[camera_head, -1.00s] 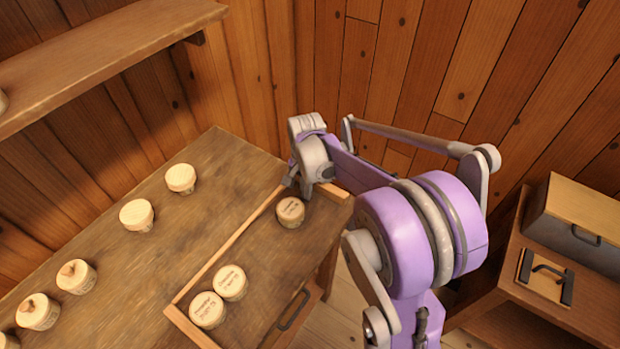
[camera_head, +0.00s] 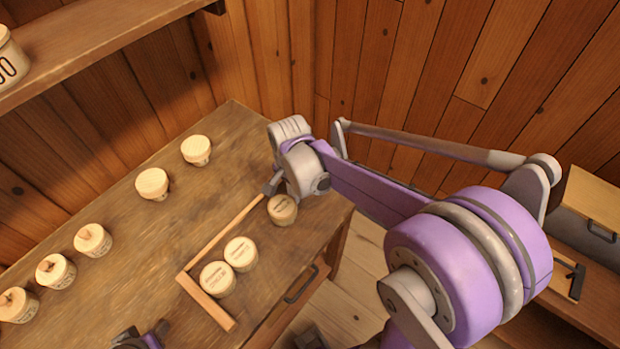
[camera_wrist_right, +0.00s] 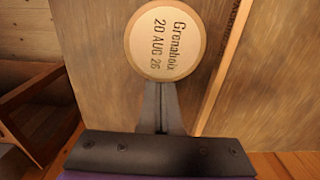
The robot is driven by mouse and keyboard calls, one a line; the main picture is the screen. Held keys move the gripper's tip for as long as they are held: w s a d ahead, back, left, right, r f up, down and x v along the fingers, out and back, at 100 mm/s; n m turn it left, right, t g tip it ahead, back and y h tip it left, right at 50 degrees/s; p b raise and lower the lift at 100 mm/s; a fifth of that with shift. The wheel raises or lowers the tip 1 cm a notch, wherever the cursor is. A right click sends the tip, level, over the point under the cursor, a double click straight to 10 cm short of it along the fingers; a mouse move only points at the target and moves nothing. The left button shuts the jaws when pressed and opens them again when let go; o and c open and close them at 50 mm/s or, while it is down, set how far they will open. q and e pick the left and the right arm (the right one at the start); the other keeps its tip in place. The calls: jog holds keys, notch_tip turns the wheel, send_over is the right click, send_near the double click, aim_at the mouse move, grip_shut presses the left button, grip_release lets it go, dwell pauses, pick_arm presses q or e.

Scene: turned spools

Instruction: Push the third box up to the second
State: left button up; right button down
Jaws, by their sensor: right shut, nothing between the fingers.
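Three round pale wooden boxes with printed lids stand along a wooden strip (camera_head: 228,226) on the table. The first box (camera_head: 217,279) and second box (camera_head: 241,254) are side by side at the strip's near corner. The third box (camera_head: 282,209) stands apart from them, with a gap between. My right gripper (camera_head: 270,188) is at the third box's far side. In the right wrist view its shut, empty fingers (camera_wrist_right: 158,90) reach the edge of the third box (camera_wrist_right: 165,40), lettered "Grenaboix 20 AUG 26". Part of my left gripper (camera_head: 140,338) shows at the bottom edge; its fingers are unclear.
Several similar round boxes stand in a loose row on the table's left part, one of them here (camera_head: 92,240). A shelf (camera_head: 100,48) runs above at the left. The table's drawer handle (camera_head: 300,284) is at the front. Bare wood lies between the row and strip.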

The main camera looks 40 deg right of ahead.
aim_at(286, 202)
jog(key=a, duration=0.2)
jog(key=s+a, duration=0.1)
jog(key=a, duration=0.1)
jog(key=s+a, duration=0.1)
jog(key=a, duration=0.2)
jog(key=shift+w+d, duration=0.2)
jog(key=shift+d, duration=0.3)
jog(key=d, duration=0.3)
jog(key=shift+w+r, duration=0.35)
jog(key=shift+r, duration=0.05)
jog(key=r, duration=0.8)
jog(key=shift+a+r, duration=0.15)
jog(key=shift+a, duration=0.05)
jog(key=shift+d+r+p, duration=0.15)
jog(key=shift+r+p, duration=0.15)
jog(key=shift+r, duration=0.15)
